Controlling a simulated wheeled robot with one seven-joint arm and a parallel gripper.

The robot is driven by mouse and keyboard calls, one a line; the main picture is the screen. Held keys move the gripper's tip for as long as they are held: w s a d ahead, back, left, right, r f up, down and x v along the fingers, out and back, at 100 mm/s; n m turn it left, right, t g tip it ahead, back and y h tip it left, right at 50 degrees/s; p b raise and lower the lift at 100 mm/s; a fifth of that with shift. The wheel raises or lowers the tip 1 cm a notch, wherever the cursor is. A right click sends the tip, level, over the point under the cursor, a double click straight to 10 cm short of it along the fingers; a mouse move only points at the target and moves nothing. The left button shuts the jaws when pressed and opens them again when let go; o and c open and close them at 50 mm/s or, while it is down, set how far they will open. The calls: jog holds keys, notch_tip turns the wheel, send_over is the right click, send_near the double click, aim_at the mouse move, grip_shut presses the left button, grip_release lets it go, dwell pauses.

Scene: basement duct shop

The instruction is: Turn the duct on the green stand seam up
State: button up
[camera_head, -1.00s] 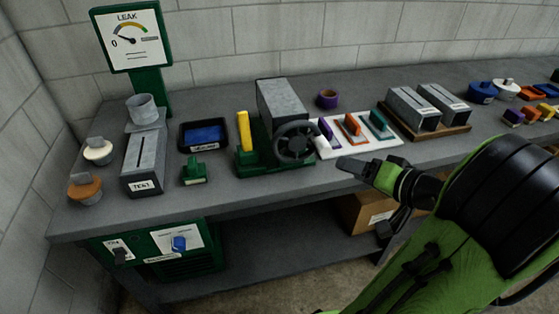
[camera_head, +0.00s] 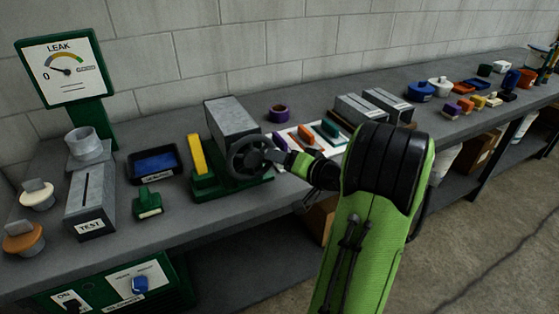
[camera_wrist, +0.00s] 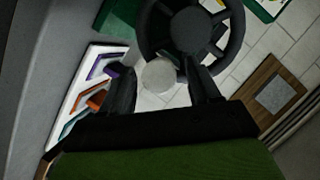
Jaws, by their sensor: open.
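The grey sheet-metal duct (camera_head: 231,118) lies on the green stand (camera_head: 205,184); no seam shows on its visible faces. A dark handwheel (camera_head: 236,170) is mounted at the stand's front right. My gripper (camera_head: 277,158) is at the wheel's right side. In the wrist view, the wheel (camera_wrist: 225,52) fills the top middle. A pale round knob (camera_wrist: 158,75) shows between the two dark fingers of my gripper (camera_wrist: 163,74). The fingers are apart, and I cannot tell whether either touches the knob. The duct is not recognisable in the wrist view.
A yellow block (camera_head: 197,154) stands at the stand's left. A white board with coloured tools (camera_head: 305,137) and a purple ring (camera_head: 279,113) are right of the wheel. A TEST box (camera_head: 91,203), black tray (camera_head: 154,163) and green block (camera_head: 148,204) stand left.

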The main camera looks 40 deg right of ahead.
jog(key=shift+x, duration=0.9)
jog(key=shift+c, duration=0.2)
grip_shut()
